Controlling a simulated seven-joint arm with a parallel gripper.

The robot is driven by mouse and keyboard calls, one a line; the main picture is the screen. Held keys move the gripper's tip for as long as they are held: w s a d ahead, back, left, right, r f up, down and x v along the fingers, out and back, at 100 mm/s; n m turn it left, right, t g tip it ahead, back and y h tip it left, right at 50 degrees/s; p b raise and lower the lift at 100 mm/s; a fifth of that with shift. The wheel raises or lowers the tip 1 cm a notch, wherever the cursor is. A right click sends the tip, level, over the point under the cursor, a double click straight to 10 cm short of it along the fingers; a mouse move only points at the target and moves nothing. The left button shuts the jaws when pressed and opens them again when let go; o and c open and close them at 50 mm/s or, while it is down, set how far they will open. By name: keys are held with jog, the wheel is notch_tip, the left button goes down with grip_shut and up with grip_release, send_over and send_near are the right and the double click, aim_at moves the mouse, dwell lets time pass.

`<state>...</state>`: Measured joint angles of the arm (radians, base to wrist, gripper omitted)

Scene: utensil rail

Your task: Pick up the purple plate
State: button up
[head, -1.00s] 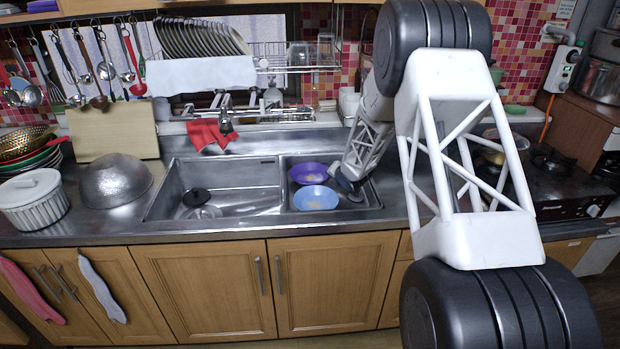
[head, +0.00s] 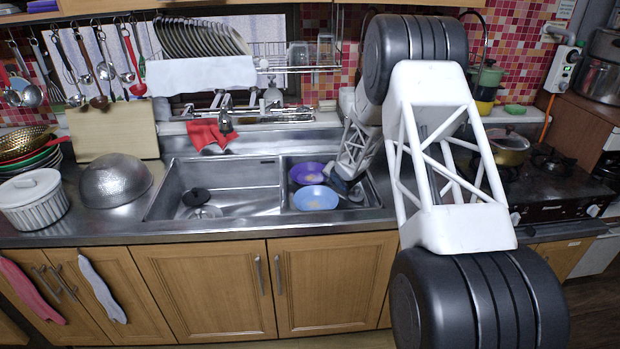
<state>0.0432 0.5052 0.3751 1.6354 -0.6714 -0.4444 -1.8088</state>
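The purple plate (head: 303,170) lies in the right basin of the sink, toward the back. A light blue plate (head: 314,198) lies just in front of it. My gripper (head: 342,186) is low in the same basin, at the right edge of the two plates. It is small and dark, and partly hidden by my wrist. I cannot tell whether it touches a plate or whether its fingers are open or shut.
The left basin (head: 240,185) holds only a dark round item and the drain. A red cloth (head: 208,134) hangs by the faucet (head: 225,120). A metal bowl (head: 115,178) and a white lidded pot (head: 33,200) stand at left. A dish rack (head: 290,68) hangs above.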

jog(key=shift+w+a+f, duration=0.1)
jog(key=shift+w+f, duration=0.05)
jog(key=shift+w, duration=0.05)
jog(key=shift+c, duration=0.4)
grip_shut()
jog(key=shift+r, duration=5.05)
